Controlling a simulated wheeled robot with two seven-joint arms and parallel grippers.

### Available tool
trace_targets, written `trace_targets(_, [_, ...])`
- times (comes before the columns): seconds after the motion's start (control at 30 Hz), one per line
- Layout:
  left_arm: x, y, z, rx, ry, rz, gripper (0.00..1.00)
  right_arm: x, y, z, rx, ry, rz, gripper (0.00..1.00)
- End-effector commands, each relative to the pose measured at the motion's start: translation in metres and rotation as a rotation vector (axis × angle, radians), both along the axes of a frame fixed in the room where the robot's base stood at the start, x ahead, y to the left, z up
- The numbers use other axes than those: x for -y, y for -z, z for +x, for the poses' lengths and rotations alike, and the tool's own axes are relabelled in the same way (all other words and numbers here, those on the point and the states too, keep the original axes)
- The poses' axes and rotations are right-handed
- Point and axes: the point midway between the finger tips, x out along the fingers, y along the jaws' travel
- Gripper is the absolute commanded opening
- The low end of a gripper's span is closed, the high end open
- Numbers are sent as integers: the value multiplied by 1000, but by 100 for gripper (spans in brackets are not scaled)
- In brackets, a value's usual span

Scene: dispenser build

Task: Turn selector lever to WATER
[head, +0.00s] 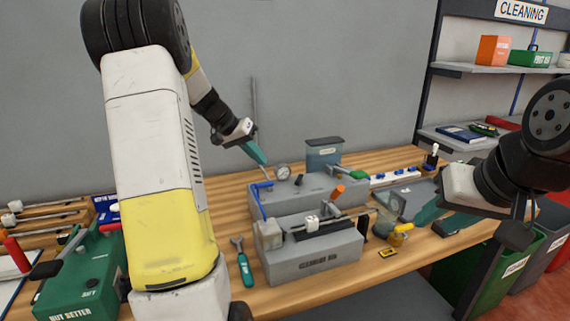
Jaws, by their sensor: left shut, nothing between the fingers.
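The grey dispenser (318,257) stands on the wooden bench. It carries a blue lever (263,188) at its left, a dial gauge (283,171), an orange-tipped handle (338,190) and a green handle (356,174). I cannot tell which is the selector lever, and no WATER label is readable. My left gripper (262,160) is shut and empty, pointing down above the back left of the dispenser, near the gauge and apparently apart from the blue lever. My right gripper (424,216) is at the right, by a clear jar (391,203); its opening is unclear.
A teal-handled wrench (245,268) lies left of the dispenser. A yellow-handled item (396,239) lies at its right. Shelves (487,69) marked CLEANING stand at the back right, with bins (482,280) below.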

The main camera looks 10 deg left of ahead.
Motion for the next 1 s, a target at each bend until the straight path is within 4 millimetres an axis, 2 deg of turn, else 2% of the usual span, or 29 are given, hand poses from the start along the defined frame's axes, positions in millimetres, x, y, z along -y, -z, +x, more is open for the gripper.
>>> trace_targets(0.43, [45, 74, 33, -4, 3, -1, 0, 0, 0, 0, 0, 0, 0, 36])
trace_targets(0.53, [63, 70, 31, 0, 5, 0, 0, 0, 0, 0, 0, 0, 0, 36])
trace_targets(0.7, [78, 70, 31, 0, 2, 0, 0, 0, 0, 0, 0, 0, 0, 36])
trace_targets(1.0, [82, 69, 31, 0, 0, 0, 0, 0, 0, 0, 0, 0, 0, 36])
